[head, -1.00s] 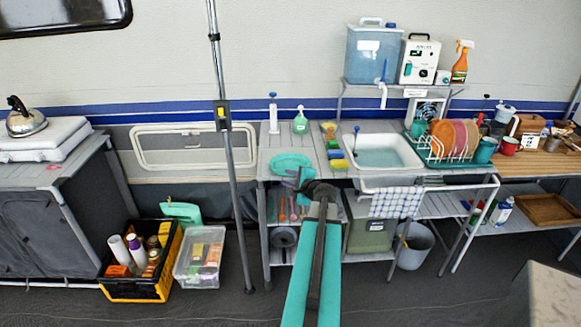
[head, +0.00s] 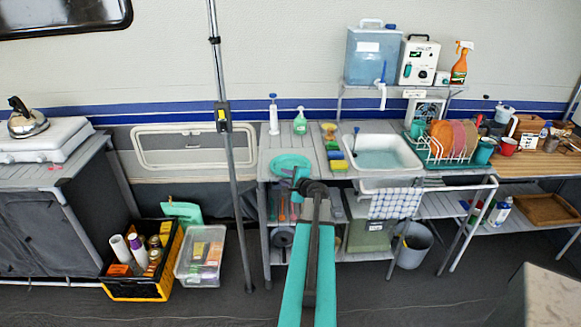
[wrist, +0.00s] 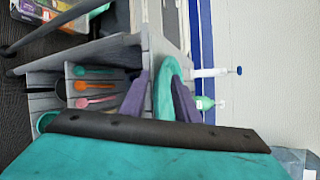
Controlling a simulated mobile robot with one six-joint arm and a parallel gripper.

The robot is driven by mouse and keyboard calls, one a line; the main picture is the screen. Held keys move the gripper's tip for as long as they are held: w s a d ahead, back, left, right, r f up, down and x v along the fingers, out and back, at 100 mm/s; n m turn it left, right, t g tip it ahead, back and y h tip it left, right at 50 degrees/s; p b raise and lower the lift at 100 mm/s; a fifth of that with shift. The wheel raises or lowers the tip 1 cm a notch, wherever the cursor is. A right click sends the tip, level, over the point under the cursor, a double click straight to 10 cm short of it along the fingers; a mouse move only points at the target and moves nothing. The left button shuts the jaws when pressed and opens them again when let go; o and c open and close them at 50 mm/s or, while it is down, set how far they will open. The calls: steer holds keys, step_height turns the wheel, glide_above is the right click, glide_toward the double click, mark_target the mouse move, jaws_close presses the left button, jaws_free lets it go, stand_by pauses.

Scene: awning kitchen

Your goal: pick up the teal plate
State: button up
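The teal plate (head: 289,162) lies on the left end of the grey slatted counter, near its front edge. In the head view my gripper (head: 299,174) is at the plate's front right, and its wrist hides part of what lies behind it. In the wrist view, turned sideways, the plate (wrist: 167,92) shows edge-on between the two purple fingers of my gripper (wrist: 160,88). The fingers are apart, one on each side of the rim, with a gap visible. I cannot tell that either finger touches the plate.
A white pump bottle (head: 273,116) and a green bottle (head: 300,122) stand behind the plate. The sink (head: 383,155) and sponges (head: 338,165) are to its right. A tent pole (head: 233,170) stands left of the counter. Utensils (wrist: 95,86) hang below the counter top.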

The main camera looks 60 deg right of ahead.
steer(key=shift+w+d+f, duration=0.2)
steer(key=shift+w+d, duration=0.05)
steer(key=shift+w, duration=0.2)
stand_by(0.3)
jaws_close()
